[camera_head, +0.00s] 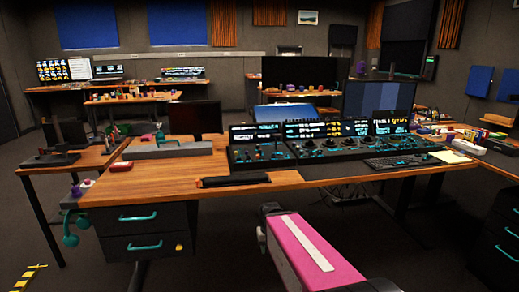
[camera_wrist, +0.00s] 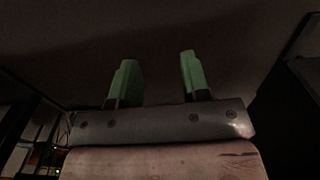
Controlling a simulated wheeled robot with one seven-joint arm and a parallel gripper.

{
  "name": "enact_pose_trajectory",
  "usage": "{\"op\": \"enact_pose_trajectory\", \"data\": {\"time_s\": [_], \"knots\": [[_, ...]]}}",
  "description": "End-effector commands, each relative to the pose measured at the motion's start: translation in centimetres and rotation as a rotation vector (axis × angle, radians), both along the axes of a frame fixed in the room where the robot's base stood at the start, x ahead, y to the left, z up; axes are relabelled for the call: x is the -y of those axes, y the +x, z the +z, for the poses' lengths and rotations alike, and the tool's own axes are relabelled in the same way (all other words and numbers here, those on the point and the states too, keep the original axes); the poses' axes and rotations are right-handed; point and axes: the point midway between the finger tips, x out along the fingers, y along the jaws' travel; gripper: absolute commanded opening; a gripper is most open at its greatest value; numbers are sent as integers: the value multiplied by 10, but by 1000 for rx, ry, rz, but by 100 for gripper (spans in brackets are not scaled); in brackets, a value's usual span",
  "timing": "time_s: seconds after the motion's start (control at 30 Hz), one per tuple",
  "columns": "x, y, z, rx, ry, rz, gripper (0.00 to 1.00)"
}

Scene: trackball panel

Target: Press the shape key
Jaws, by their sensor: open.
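The trackball panel (camera_head: 310,148) stands on the wooden desk, a long black console with teal-lit keys and knobs and small lit screens along its back. Its keys are too small in the head view to tell which one is the shape key. In the wrist view my gripper (camera_wrist: 157,82) is open and empty, its two green fingers apart against a dark surface. The panel does not show in the wrist view. The pink part with a white stripe in the head view is my arm, low in front of the desk; the gripper's fingers cannot be made out there.
The wooden desk (camera_head: 150,187) has drawers (camera_head: 142,230) with teal handles at left. A black keyboard (camera_head: 400,162) lies right of the panel, and a dark bar (camera_head: 234,180) lies near the front edge. A monitor (camera_head: 378,103) stands behind. Floor in front is partly free.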

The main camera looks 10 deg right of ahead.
Motion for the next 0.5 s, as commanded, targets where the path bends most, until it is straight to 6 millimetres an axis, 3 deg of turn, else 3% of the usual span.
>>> {"op": "enact_pose_trajectory", "data": {"time_s": [0.03,0.13,0.5], "knots": [[0,0,0,0,0,0,33],[0,0,0,0,0,0,0],[0,0,0,0,0,0,0]]}}
